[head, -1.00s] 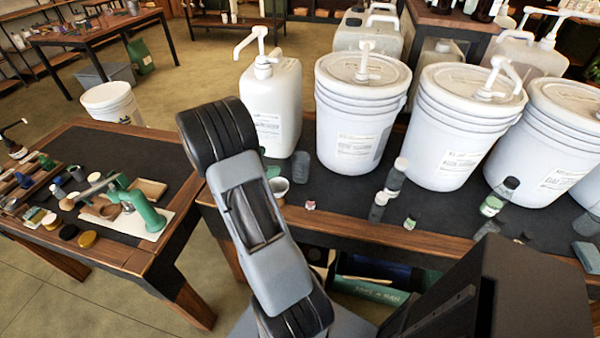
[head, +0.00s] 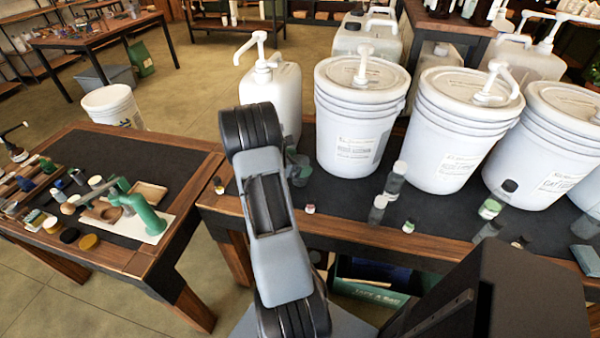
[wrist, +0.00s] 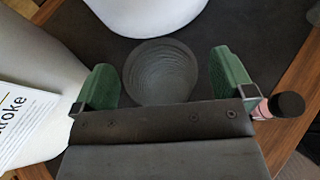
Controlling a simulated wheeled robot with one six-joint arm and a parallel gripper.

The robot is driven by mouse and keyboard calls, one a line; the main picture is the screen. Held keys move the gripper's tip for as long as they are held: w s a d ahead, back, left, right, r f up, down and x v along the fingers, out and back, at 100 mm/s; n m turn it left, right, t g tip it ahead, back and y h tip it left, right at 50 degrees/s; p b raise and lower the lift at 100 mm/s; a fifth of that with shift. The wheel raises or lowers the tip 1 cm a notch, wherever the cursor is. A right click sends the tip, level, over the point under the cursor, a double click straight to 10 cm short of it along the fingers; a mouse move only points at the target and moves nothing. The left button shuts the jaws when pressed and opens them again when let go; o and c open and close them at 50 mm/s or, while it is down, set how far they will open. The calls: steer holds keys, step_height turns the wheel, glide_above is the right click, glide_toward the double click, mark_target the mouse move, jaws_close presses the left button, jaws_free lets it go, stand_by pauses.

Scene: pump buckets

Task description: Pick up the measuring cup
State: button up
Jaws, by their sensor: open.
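The measuring cup (wrist: 160,72) is a grey translucent round cup with a ridged inside. It stands on the dark table mat, seen from above in the wrist view. In the head view the cup (head: 301,173) shows just right of my arm, partly covered. My gripper (wrist: 164,76) is open, with one green finger to the left of the cup and one to the right. Dark gaps show between the fingers and the cup. In the head view my arm hides most of the gripper, and only a bit of green shows.
A white pump jug (head: 284,92) and a white pump bucket (head: 356,125) stand close to the cup. A small black-capped bottle (wrist: 279,106) is beside the right finger in the wrist view. More buckets (head: 450,130) and small bottles (head: 378,207) are to the right.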

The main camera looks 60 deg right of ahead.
steer(key=shift+s+d+f, duration=0.2)
steer(key=shift+s+d, duration=0.05)
steer(key=shift+d, duration=0.15)
steer(key=shift+c, duration=0.2)
steer(key=c, duration=1.2)
steer(key=shift+o, duration=0.2)
